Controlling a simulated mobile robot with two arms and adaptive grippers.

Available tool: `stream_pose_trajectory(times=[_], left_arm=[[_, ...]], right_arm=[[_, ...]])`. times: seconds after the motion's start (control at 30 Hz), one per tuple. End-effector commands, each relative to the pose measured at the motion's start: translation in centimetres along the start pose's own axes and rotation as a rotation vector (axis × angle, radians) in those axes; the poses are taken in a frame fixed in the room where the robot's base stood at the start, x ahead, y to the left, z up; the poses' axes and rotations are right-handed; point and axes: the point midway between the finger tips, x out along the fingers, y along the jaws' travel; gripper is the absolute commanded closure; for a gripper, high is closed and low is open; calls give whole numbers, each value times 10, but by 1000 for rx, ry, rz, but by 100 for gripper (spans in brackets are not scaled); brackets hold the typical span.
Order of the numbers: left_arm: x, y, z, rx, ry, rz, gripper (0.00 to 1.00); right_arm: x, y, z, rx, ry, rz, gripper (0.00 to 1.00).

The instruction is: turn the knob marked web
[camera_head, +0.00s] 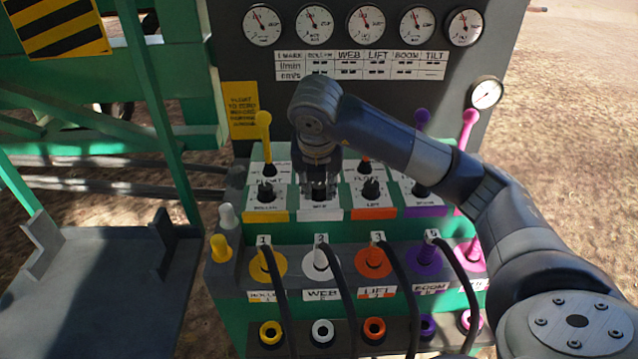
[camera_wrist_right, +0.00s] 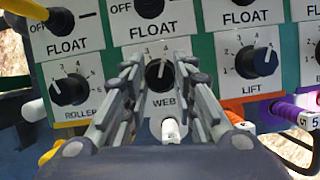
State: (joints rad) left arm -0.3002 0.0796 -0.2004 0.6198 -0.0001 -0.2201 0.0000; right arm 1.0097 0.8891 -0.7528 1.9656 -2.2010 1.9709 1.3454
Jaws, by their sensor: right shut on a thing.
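The black knob marked web (camera_wrist_right: 159,74) is in the middle of the right wrist view, on a white plate (camera_wrist_right: 162,104) with numbers around it. My right gripper (camera_wrist_right: 160,84) reaches over this plate with a finger on each side of the knob, shut on it. In the head view my right gripper (camera_head: 320,186) comes down onto the web plate from above, and my wrist and fingers hide the knob there. The white pointer mark on the knob points up, slightly to the right. My left gripper is not in view.
The roller knob (camera_wrist_right: 70,89) is to the left and the lift knob (camera_wrist_right: 257,61) to the right. Upright levers, such as the yellow one (camera_head: 265,135), stand behind the knobs. Hoses with coloured plugs (camera_head: 373,260) fill the front. A gauge panel (camera_head: 365,85) rises behind.

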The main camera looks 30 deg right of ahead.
Motion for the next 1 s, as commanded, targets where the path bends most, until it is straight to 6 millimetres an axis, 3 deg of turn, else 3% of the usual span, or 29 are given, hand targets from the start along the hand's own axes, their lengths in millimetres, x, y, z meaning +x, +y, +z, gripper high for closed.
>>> stream_pose_trajectory(times=[0.23, 0.27, 0.33, 0.37, 0.77, 1.0], left_arm=[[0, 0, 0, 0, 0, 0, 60], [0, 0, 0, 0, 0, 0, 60], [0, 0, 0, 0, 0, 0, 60], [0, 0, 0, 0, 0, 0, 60], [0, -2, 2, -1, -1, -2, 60], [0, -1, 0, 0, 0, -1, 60]], right_arm=[[-1, 0, 1, 2, -3, 2, 98], [-1, 0, 1, 2, -2, 2, 72], [-1, 0, 1, 1, -2, 2, 56], [-1, 0, 1, 1, -2, 2, 54], [-4, 0, 1, 0, -2, 2, 54], [-33, 0, 2, -1, -6, 3, 54]])
